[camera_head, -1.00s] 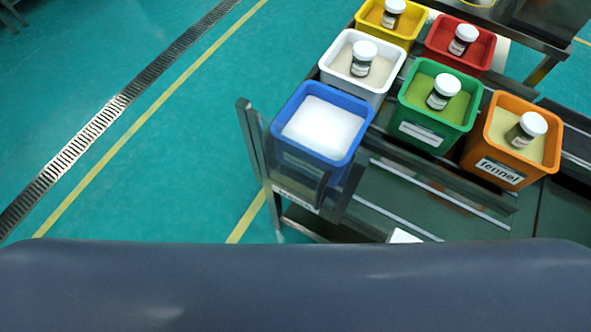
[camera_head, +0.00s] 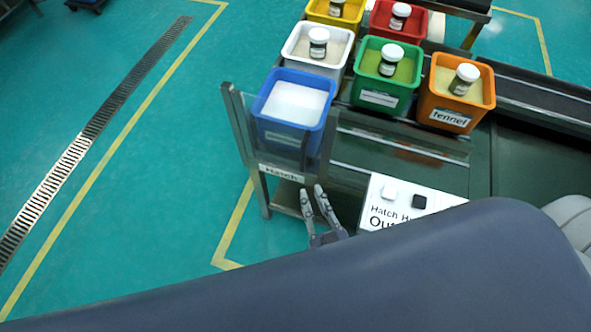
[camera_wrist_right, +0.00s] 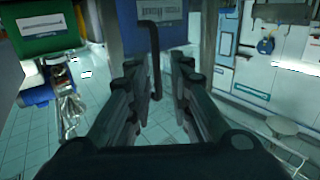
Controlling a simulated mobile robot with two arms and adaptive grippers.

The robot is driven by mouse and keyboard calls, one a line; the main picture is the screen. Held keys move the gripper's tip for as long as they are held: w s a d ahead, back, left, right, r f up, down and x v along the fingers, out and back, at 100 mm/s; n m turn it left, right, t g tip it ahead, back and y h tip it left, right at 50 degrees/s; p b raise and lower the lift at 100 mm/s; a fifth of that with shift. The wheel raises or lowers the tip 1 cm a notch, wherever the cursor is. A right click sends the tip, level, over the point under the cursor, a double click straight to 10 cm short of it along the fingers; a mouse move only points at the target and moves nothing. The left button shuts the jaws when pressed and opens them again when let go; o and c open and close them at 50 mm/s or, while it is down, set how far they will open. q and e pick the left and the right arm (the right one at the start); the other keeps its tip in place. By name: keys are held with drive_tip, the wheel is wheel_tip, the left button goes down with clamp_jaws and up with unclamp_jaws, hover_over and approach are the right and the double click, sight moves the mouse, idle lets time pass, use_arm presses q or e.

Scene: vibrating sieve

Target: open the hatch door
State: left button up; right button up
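The hatch (camera_head: 281,173) is a clear panel in a grey frame at the near left end of the conveyor, with a "Hatch" label at its lower edge. It stands upright in front of a blue bin (camera_head: 268,122). My right gripper (camera_head: 313,192) is just below and right of the label, fingers apart and pointing up towards the hatch. In the right wrist view the open gripper (camera_wrist_right: 157,68) has a dark hooked bar (camera_wrist_right: 154,50) between its fingertips; I cannot tell if they touch it. My left gripper is not in view.
Several coloured bins, including a green bin (camera_head: 378,98) and an orange bin (camera_head: 452,117), stand behind. The floor at left is clear.

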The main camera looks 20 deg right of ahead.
sight(304, 160)
drive_tip(key=shift+m+t+h, duration=0.3)
drive_tip(key=w+r, duration=0.2)
drive_tip(key=w, duration=0.1)
drive_tip(key=w+p, duration=0.1)
drive_tip(key=shift+w+d+r, duration=0.2)
drive_tip(key=shift+d+r, duration=0.05)
drive_tip(key=shift+r, duration=0.15)
drive_tip(key=w, duration=0.5)
drive_tip(key=shift+w+p, duration=0.2)
drive_tip(key=shift+p, duration=0.1)
drive_tip(key=shift+w+f, duration=0.15)
drive_tip(key=shift+w, duration=0.4)
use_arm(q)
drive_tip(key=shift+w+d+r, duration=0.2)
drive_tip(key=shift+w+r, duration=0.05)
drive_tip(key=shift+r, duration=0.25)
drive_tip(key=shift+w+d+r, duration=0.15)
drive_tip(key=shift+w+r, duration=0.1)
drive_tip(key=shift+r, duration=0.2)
use_arm(e)
clamp_jaws()
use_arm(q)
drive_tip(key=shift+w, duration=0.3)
